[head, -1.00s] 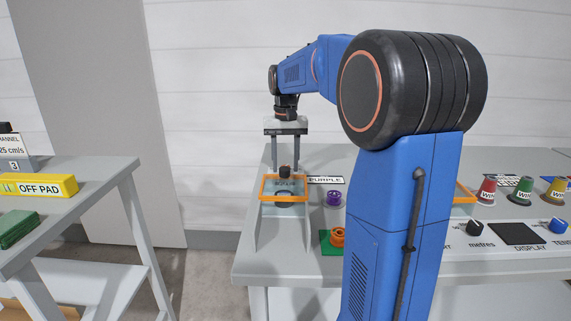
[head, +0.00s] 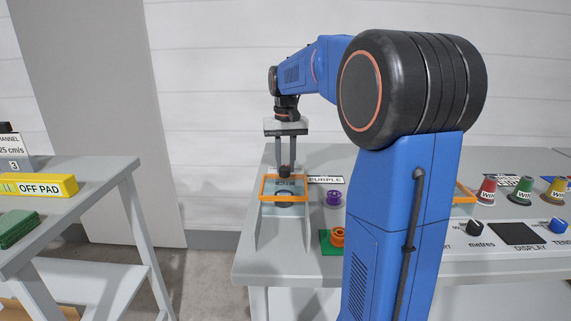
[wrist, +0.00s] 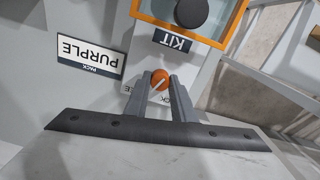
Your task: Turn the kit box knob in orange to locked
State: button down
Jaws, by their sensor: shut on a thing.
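The orange knob (wrist: 160,79) shows in the wrist view with a pale pointer line slanting from lower left to upper right. My gripper (wrist: 160,88) is shut on it, one finger on each side. A label beside the knob is mostly covered by the fingers, so I cannot read its marks. The kit box (wrist: 225,45) has an orange rim, a black round handle (wrist: 192,12) and a KIT label (wrist: 173,41). In the head view, my gripper (head: 286,162) points down behind the kit box (head: 263,188); the box hides the orange knob there.
A PURPLE pack label (wrist: 90,56) lies beside the knob. In the head view, a purple spool (head: 334,198) and an orange spool (head: 337,237) on a green piece stand right of the box. A side table (head: 100,172) stands left, across a floor gap.

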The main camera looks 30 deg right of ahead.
jog(key=n, duration=1)
jog(key=shift+n, duration=0.4)
dwell(0.4)
jog(key=c, duration=1.5)
grip_release()
jog(key=shift+r, duration=0.15)
notch_tip(320, 180, up, 17)
jog(key=shift+r, duration=0.1)
